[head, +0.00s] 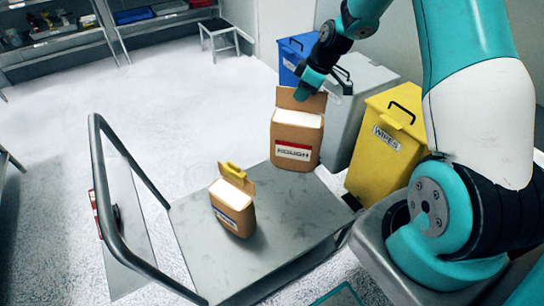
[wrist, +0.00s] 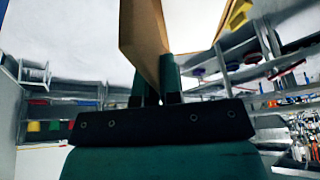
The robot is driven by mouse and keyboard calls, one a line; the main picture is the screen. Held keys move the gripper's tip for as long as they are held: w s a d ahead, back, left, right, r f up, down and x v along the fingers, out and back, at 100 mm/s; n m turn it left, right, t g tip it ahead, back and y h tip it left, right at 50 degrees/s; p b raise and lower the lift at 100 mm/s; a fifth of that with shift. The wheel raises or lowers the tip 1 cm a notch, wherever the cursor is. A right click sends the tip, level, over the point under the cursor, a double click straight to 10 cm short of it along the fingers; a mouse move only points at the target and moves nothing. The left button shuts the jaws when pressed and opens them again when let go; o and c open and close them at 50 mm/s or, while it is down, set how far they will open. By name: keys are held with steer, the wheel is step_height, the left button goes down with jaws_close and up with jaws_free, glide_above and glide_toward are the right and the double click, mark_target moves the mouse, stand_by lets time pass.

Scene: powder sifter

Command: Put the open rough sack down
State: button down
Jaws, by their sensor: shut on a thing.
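The open rough sack (head: 297,137) is a brown paper sack with a red and white label reading ROUGH and a white top inside its raised back flap. It is upright at the far right end of the flat trolley (head: 285,225). I cannot tell whether its base touches the deck. My gripper (head: 304,92) is at the top of its flap. In the wrist view my gripper (wrist: 157,92) is shut on the sack's brown flap (wrist: 146,38); most of the sack is out of that view.
A second brown sack (head: 232,206) with a yellow clip (head: 234,171) stands on the trolley's left part. The trolley's handle (head: 97,170) rises at left. A yellow WIPES bin (head: 375,155), a grey bin (head: 362,85) and a blue bin (head: 293,50) stand close behind. The front deck is clear.

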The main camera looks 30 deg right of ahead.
step_height(320, 180, down, 20)
steer(key=shift+r+p, duration=0.15)
steer(key=shift+p, duration=0.5)
steer(key=shift+f, duration=0.2)
steer(key=c, duration=1.3)
jaws_free()
